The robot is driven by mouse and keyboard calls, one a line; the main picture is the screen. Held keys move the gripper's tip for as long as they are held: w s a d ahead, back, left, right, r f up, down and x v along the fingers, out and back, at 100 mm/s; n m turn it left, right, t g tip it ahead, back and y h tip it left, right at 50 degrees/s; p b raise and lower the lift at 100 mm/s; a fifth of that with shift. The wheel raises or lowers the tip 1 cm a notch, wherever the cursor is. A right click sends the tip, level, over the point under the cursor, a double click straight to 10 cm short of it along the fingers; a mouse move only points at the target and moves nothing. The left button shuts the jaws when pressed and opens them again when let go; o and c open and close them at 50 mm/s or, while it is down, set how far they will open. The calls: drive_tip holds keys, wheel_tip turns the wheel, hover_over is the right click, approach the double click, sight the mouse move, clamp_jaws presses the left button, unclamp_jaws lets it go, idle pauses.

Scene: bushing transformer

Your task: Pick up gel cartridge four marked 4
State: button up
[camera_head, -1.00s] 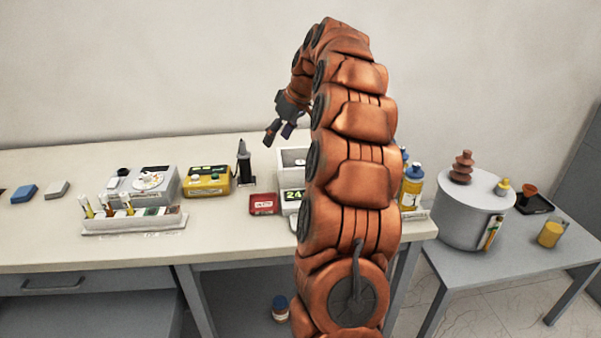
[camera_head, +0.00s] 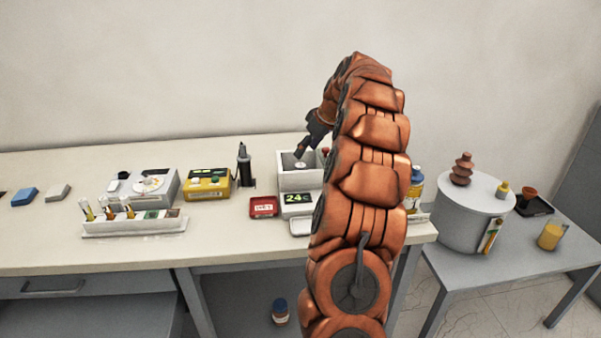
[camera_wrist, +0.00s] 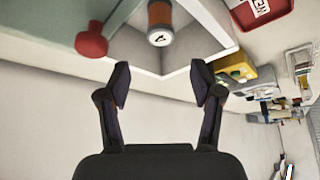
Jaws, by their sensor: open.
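An orange-brown cartridge (camera_wrist: 159,17) with a white end stands inside the white box in the wrist view. The dark mark on its white end looks like a 4. In the head view its pale end (camera_head: 300,165) shows small inside the box (camera_head: 300,183), which has an open top and a green 24 display. My gripper (camera_wrist: 160,82) is open and empty, its two dark fingers spread, with the cartridge beyond and between the fingertips. In the head view my gripper (camera_head: 301,153) is above the box opening, apart from the cartridge.
A red knob (camera_wrist: 91,42) sits by the box. The box walls surround the cartridge. A red tray (camera_head: 263,207), a yellow device (camera_head: 207,184) and a black upright tool (camera_head: 244,166) stand to the left. A bottle (camera_head: 414,190) stands to the right.

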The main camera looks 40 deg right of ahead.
sight(301, 165)
drive_tip(key=f, duration=0.2)
drive_tip(key=w+f+p, duration=0.1)
drive_tip(key=f, duration=0.1)
drive_tip(key=shift+a+f, duration=0.15)
drive_tip(key=shift+f, duration=0.15)
drive_tip(key=shift+p+x, duration=0.7)
drive_tip(key=shift+x, duration=2)
clamp_jaws()
